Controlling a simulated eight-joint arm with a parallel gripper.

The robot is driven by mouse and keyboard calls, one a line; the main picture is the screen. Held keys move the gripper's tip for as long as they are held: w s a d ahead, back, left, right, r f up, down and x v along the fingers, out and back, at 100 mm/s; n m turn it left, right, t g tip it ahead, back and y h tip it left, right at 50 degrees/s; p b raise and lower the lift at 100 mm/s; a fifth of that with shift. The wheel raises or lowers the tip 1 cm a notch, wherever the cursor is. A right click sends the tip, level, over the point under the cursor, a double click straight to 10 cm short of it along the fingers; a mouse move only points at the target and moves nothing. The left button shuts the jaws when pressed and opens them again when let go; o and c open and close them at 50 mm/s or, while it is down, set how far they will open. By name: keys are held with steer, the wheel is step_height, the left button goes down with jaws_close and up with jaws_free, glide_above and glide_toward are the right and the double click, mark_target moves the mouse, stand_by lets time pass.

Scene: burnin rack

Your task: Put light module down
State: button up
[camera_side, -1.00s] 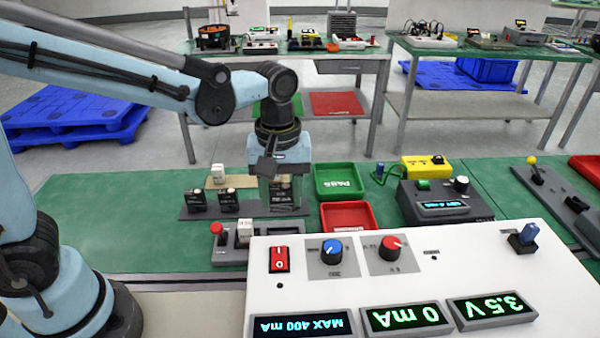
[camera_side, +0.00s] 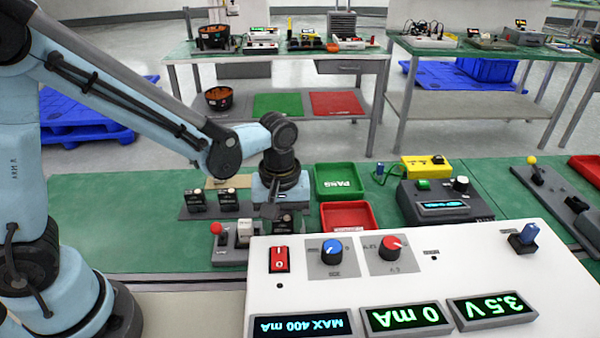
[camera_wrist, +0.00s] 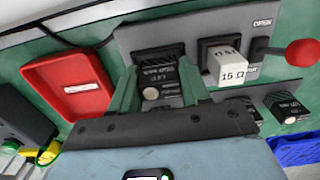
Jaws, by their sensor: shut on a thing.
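My gripper (camera_wrist: 158,92) is shut on a dark light module (camera_wrist: 160,78) with a pale round button and a small printed label. In the side view the held module (camera_side: 285,222) is low over the bench, right of a white block (camera_side: 245,232) on the grey fixture (camera_side: 228,256). In the wrist view the module is over the fixture plate, beside the block marked 15 Ω (camera_wrist: 228,68). Its underside is hidden, so I cannot tell whether it touches the plate. My gripper (camera_side: 275,212) is partly hidden by dark shapes in the side view.
A red-knobbed lever (camera_side: 216,228) stands left of the white block. Two dark modules (camera_side: 228,198) sit on a rack behind. A red tray (camera_side: 347,216) and green tray (camera_side: 340,181) stand right. The white power supply (camera_side: 430,270) fills the front. Green bench left is clear.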

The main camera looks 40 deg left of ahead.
mark_target(282, 219)
steer(key=o, duration=1.1)
steer(key=shift+f, duration=0.1)
steer(key=shift+c, duration=0.2)
step_height(282, 219, up, 12)
steer(key=s+a+m+t, duration=0.5)
steer(key=a+m+t, duration=0.2)
steer(key=a+m, duration=0.2)
steer(key=shift+s+a+f, duration=0.15)
steer(key=shift+s+f, duration=0.1)
steer(key=shift+f, duration=0.2)
